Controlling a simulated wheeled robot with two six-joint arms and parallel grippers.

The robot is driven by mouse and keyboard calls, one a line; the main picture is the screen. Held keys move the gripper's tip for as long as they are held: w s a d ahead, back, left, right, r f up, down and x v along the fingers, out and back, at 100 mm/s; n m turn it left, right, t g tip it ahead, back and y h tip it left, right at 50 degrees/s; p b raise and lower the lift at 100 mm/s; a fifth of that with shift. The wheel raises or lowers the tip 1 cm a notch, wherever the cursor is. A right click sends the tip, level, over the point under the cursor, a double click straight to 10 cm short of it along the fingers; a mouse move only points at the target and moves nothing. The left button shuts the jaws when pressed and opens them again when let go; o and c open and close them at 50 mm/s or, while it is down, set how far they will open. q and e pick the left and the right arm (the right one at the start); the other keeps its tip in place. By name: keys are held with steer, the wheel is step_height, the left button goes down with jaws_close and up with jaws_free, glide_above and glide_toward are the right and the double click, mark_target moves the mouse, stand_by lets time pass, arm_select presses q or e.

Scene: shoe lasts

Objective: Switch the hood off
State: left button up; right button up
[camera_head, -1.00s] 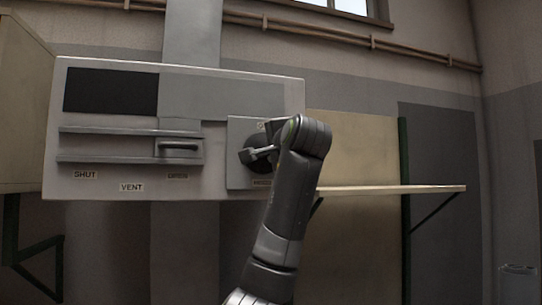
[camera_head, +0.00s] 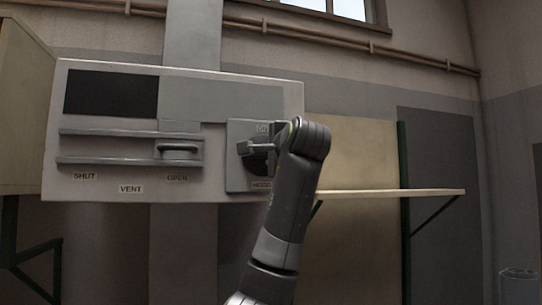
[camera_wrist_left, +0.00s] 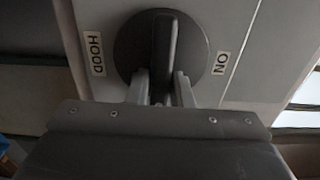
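The hood switch is a round dark knob (camera_head: 257,158) with a raised bar, on a small plate at the right end of the grey panel. In the left wrist view the knob (camera_wrist_left: 160,50) sits between the HOOD label (camera_wrist_left: 95,54) and the ON label (camera_wrist_left: 221,63). Its bar stands upright there, across the line between the labels. My left gripper (camera_head: 268,148) is at the knob. In the wrist view its two fingers (camera_wrist_left: 161,88) lie close on either side of the bar and appear shut on it. My right gripper is not in view.
The panel (camera_head: 230,192) also has a slider (camera_head: 179,149) above the OPEN label, with SHUT and VENT labels to its left. A wooden shelf (camera_head: 400,192) juts out to the right of my left arm. A cabinet (camera_head: 22,120) stands at the left edge.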

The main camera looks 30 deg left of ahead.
arm_select(q)
steer(key=o, duration=0.4)
steer(key=shift+c, duration=0.2)
steer(key=b+v, duration=0.7)
steer(key=v, duration=1)
steer(key=shift+d, duration=0.3)
steer(key=shift+s, duration=0.1)
